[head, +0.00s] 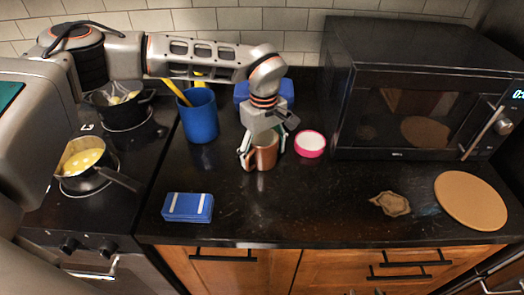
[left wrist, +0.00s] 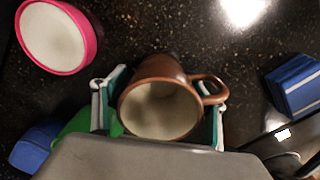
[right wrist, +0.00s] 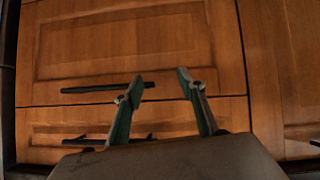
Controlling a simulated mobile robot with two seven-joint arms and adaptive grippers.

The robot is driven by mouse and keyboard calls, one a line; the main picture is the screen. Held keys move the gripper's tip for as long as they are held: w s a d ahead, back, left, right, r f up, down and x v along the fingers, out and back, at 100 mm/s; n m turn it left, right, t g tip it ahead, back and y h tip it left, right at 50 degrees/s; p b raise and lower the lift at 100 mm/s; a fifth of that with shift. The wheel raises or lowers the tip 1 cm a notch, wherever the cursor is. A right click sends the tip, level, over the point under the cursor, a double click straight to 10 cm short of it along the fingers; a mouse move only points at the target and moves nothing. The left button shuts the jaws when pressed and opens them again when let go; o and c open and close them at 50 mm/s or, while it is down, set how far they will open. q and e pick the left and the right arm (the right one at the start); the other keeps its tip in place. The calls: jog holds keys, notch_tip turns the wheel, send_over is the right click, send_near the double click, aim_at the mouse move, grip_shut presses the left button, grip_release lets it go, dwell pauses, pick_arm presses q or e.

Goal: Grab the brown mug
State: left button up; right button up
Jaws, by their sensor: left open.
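The brown mug (head: 265,157) stands upright on the black counter. It also shows in the left wrist view (left wrist: 163,107), its handle to the right and its inside empty. My left gripper (head: 263,158) is open, with one finger on each side of the mug. In the left wrist view, the right finger lies by the handle side; whether either finger touches the mug cannot be told. My right gripper (right wrist: 158,82) is open and empty in front of the wooden cabinet doors, and is not seen in the head view.
A pink-rimmed white bowl (head: 310,144) is right of the mug and a blue cup (head: 198,115) left. A blue box (head: 188,207) lies near the front edge, another blue thing (head: 264,92) behind. A microwave (head: 420,95) stands right. The front middle counter is clear.

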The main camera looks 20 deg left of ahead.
pick_arm(q)
jog(key=c, duration=1.5)
